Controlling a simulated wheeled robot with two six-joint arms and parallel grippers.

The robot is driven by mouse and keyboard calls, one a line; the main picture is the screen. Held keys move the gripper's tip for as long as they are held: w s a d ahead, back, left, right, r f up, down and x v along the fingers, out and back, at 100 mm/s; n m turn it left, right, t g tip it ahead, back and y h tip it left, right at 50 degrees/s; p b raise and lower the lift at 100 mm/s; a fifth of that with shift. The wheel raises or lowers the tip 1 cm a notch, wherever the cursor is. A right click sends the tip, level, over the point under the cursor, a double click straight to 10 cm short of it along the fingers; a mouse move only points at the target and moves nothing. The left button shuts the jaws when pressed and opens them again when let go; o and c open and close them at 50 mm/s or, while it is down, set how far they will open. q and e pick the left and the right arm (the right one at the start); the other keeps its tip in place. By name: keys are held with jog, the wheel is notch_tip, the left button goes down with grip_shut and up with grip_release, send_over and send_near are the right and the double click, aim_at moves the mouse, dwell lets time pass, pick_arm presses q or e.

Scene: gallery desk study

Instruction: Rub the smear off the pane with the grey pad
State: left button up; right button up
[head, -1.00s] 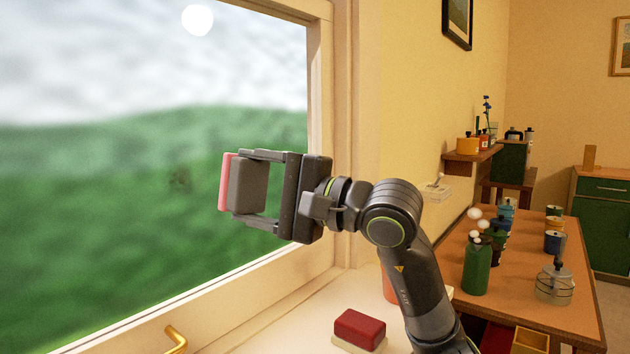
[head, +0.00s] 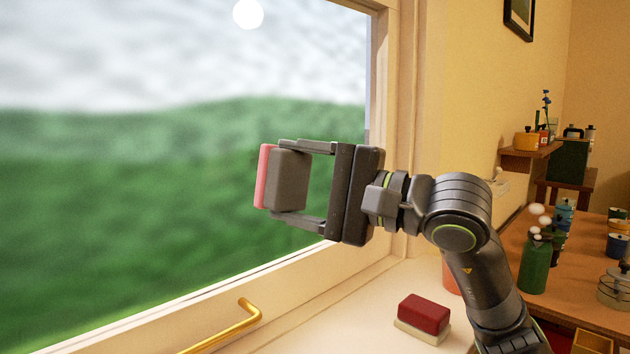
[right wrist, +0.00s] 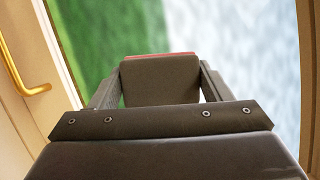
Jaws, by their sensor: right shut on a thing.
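The grey pad (head: 287,180) has a pink layer on its far side, which faces left in the head view. My right gripper (head: 292,182) is shut on it, one finger above and one below. The pad is in front of the window pane (head: 150,180); I cannot tell whether its pink face touches the glass. In the right wrist view the grey pad (right wrist: 160,82) sits between the fingers, a thin pink edge beyond it. I make out no smear on the visible glass now; part of the pane is hidden behind pad and gripper. My left gripper is not in view.
A brass handle (head: 228,328) sticks out from the lower window frame. A red block on a cream base (head: 423,314) rests on the sill below my right arm. A brown table (head: 575,265) with a green bottle (head: 535,266) and several jars stands at right.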

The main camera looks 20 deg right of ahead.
jog(key=shift+s+a+r, duration=0.15)
